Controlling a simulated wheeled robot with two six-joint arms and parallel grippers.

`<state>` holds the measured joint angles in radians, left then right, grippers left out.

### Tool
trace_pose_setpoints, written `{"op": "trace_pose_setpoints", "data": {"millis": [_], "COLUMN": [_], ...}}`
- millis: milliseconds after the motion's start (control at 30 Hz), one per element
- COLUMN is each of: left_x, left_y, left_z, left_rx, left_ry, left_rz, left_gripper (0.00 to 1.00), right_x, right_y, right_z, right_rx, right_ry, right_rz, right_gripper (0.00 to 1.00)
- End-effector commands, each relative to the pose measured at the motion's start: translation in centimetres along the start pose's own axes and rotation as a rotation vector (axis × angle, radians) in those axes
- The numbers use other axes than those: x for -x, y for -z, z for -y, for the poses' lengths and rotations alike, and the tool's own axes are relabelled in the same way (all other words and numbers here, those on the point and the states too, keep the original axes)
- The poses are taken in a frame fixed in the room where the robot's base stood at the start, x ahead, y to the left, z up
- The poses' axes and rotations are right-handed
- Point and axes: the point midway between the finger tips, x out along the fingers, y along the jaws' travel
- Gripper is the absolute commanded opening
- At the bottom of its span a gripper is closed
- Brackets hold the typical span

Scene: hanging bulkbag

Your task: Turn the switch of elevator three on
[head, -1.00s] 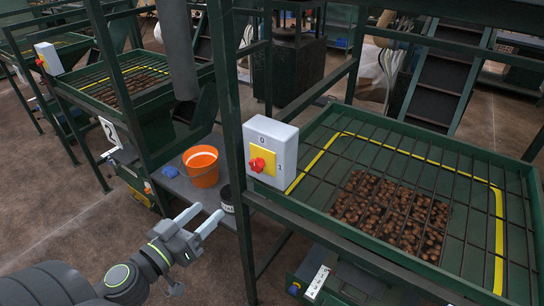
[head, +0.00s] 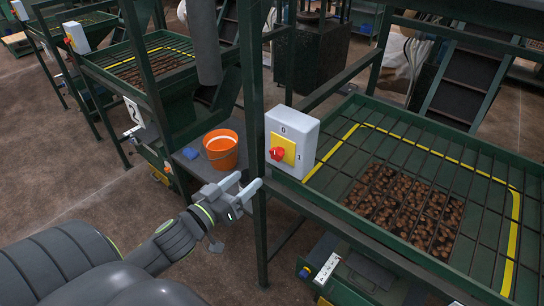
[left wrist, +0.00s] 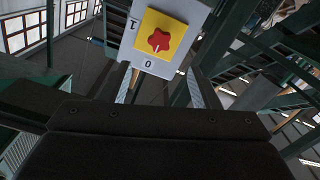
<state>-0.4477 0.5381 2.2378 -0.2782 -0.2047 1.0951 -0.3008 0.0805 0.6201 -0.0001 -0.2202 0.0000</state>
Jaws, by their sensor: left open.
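A grey switch box (head: 302,124) with a yellow plate and a red knob (head: 277,154) is fixed to a green post beside a grated hopper. Its face carries the marks 0 and 1. In the left wrist view the red knob (left wrist: 158,41) sits on its yellow plate (left wrist: 144,50), ahead of the gripper. My left gripper (head: 245,187) is open and empty, below and left of the knob and apart from it. Its fingers point toward the post. My right gripper is not in view.
The green post (head: 256,110) stands close to my left gripper. An orange bucket (head: 220,149) sits on a ledge behind it. The hopper (head: 420,200) holds brown produce under its grate. Another hopper with a number 2 plate (head: 133,110) and its own switch (head: 76,38) stands left.

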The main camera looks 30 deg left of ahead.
Motion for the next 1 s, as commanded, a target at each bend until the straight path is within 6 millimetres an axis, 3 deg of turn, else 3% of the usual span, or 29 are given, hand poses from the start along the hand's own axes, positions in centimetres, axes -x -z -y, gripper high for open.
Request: {"op": "trace_pose_setpoints", "data": {"millis": [600, 800, 1000], "left_x": [-9.2, -10.9, -11.3], "left_y": [0.1, 0.0, 0.0], "left_z": [-0.1, 0.0, 0.0], "left_rx": [0.003, 0.001, 0.0], "left_ry": [0.0, 0.001, 0.001], "left_rz": [-0.003, -0.002, -0.001], "left_gripper": [0.56, 0.56, 0.56], "right_x": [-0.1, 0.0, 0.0], "right_y": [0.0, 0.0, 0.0], "right_z": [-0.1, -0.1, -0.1], "right_rx": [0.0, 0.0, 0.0], "right_ry": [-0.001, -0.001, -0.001], "right_rz": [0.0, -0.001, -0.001], "right_gripper": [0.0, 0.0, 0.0]}}
